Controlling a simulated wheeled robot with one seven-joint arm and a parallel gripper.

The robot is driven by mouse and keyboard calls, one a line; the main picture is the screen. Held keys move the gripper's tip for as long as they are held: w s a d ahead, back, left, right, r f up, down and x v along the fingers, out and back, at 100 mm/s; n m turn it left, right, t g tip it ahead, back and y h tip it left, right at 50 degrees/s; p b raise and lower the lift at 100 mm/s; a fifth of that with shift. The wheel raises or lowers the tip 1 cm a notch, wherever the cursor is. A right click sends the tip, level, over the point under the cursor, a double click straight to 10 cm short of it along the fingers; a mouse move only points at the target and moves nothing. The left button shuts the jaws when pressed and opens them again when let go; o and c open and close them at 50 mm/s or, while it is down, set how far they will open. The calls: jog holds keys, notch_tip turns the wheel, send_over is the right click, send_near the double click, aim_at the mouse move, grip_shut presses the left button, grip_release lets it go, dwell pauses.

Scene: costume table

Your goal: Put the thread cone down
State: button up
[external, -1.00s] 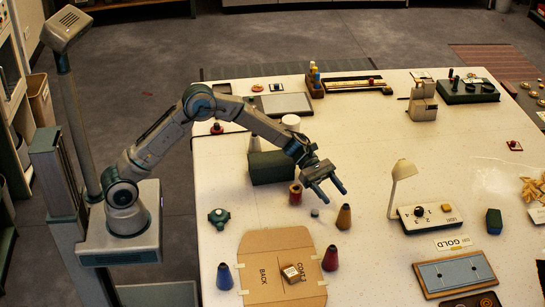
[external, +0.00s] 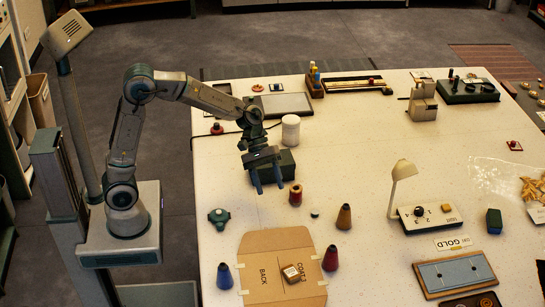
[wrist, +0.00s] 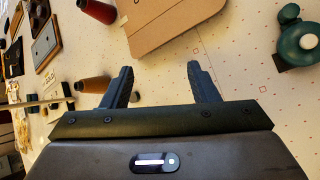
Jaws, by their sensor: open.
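Several thread cones stand on the white table: a blue one (external: 224,277), a dark red one (external: 330,259), an orange-brown one (external: 344,217) and a red-brown one (external: 295,194). The orange-brown cone (wrist: 93,84) and dark red cone (wrist: 97,10) also show at the left of the wrist view.
A cardboard pattern piece (external: 255,250) with a small box (external: 293,273) lies at the front. A green knobbed object (external: 219,217) sits left of it. A white cylinder (external: 291,130) stands behind the block. A lamp (external: 401,183) stands right; the table's middle is largely clear.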

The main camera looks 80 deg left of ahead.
jog(key=s+a+m+y, duration=0.4)
jog(key=s+m, duration=0.2)
jog(key=s, duration=0.6)
jog(key=s+a+m+y, duration=0.4)
jog(key=s+m, duration=0.3)
jog(key=s, duration=0.5)
jog(key=shift+s+a+f+t, duration=0.2)
jog(key=shift+a+t, duration=0.1)
jog(key=shift+a, duration=0.35)
